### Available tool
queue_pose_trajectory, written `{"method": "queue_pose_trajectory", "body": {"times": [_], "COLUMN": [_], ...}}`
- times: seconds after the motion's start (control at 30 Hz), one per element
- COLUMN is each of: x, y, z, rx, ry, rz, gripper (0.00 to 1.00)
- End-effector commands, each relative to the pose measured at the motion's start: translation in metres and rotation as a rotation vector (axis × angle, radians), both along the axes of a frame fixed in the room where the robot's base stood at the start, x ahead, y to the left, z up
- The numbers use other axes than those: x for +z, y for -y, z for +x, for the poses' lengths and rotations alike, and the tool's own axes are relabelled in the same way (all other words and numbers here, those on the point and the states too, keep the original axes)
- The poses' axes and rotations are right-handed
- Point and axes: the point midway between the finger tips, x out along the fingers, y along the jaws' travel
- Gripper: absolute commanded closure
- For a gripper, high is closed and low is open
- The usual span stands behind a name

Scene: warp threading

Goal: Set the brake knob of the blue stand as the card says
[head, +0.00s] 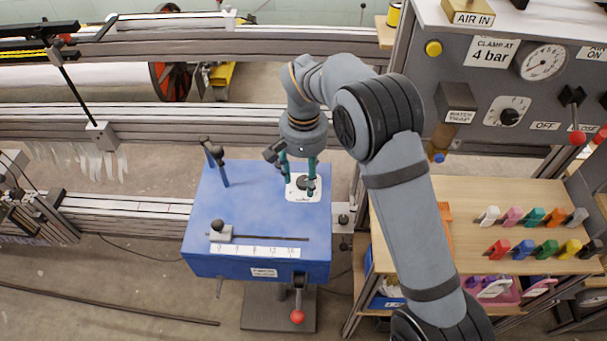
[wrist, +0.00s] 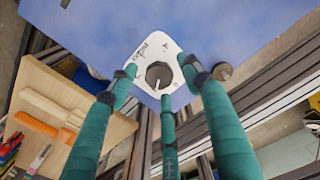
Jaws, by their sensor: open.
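The blue stand (head: 255,205) is left of centre in the head view, with its blue top also in the wrist view (wrist: 200,25). The dark brake knob (head: 306,183) sits on a white dial plate near the top's right edge. In the wrist view the knob (wrist: 159,75) has a pale pointer mark toward the picture's bottom; the plate's lettering is too small to read surely. My gripper (head: 299,186) is open, its teal fingers pointing down around the knob. I cannot tell whether they touch it. I cannot make out a card with the brake setting.
The stand also carries a slider on a numbered scale (head: 258,250), an upright post (head: 217,163) and a red-ended lever (head: 297,316) below. At right are a wooden shelf with several coloured clips (head: 521,217) and a grey panel with a "CLAMP AT 4 bar" sign (head: 491,52).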

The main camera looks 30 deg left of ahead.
Motion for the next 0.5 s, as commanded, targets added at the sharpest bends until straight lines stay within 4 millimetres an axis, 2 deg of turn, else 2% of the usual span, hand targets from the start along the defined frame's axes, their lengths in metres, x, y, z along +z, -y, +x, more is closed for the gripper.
{"method": "queue_pose_trajectory", "body": {"times": [0.13, 0.23, 0.5], "x": [0.004, 0.016, 0.073], "y": [0.000, 0.000, -0.001], "z": [0.000, 0.000, 0.000], "rx": [0.000, 0.001, -0.001], "ry": [0.000, 0.001, 0.002], "rz": [0.000, 0.002, 0.004], "gripper": [0.52, 0.52, 0.52]}}
